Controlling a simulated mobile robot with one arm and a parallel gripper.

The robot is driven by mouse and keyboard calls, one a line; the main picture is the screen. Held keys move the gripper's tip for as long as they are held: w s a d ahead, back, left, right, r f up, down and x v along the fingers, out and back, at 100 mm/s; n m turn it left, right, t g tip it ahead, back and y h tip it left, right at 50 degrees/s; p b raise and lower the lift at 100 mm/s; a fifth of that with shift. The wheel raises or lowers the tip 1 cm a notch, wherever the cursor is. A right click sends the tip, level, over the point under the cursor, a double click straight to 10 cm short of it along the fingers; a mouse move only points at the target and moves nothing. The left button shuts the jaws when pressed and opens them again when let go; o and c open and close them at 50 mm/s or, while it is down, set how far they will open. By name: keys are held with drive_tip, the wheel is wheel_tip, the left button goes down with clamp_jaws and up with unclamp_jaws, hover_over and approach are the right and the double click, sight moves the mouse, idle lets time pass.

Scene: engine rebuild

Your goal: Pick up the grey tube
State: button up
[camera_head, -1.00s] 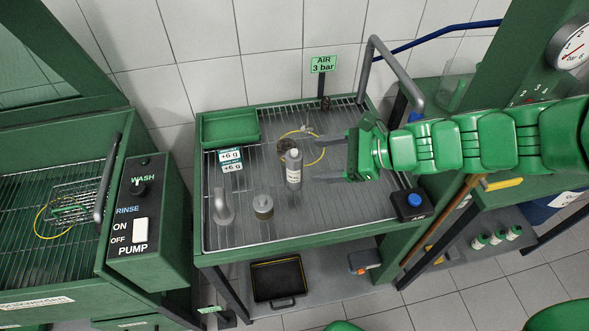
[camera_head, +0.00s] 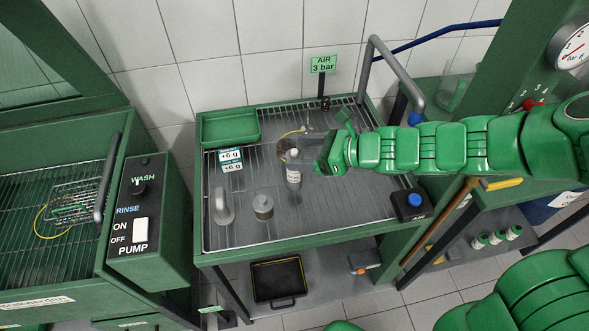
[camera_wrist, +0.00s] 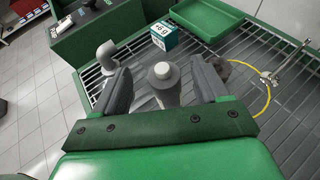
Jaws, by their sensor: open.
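The grey tube (camera_head: 293,170), with a pale cap and a white label, stands upright on the wire rack of the bench. In the wrist view the tube (camera_wrist: 165,88) is between my two grey fingers, with a visible gap on each side. My gripper (camera_wrist: 162,82) is open and holds nothing. In the head view my gripper (camera_head: 305,157) reaches in from the right, level with the tube's upper part. The tube's lower part is hidden in the wrist view by my gripper body.
A grey elbow pipe (camera_head: 222,207) and a short round canister (camera_head: 263,206) stand in front. A dark round part (camera_head: 284,147) and a yellow ring lie behind the tube. A green tray (camera_head: 230,128) and +6 g boxes (camera_head: 231,160) are at back left. A blue-button box (camera_head: 408,204) is right.

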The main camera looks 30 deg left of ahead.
drive_tip(key=x, duration=0.3)
drive_tip(key=shift+w+d+f, duration=0.15)
drive_tip(key=shift+f, duration=0.05)
drive_tip(key=shift+x, duration=0.9)
clamp_jaws()
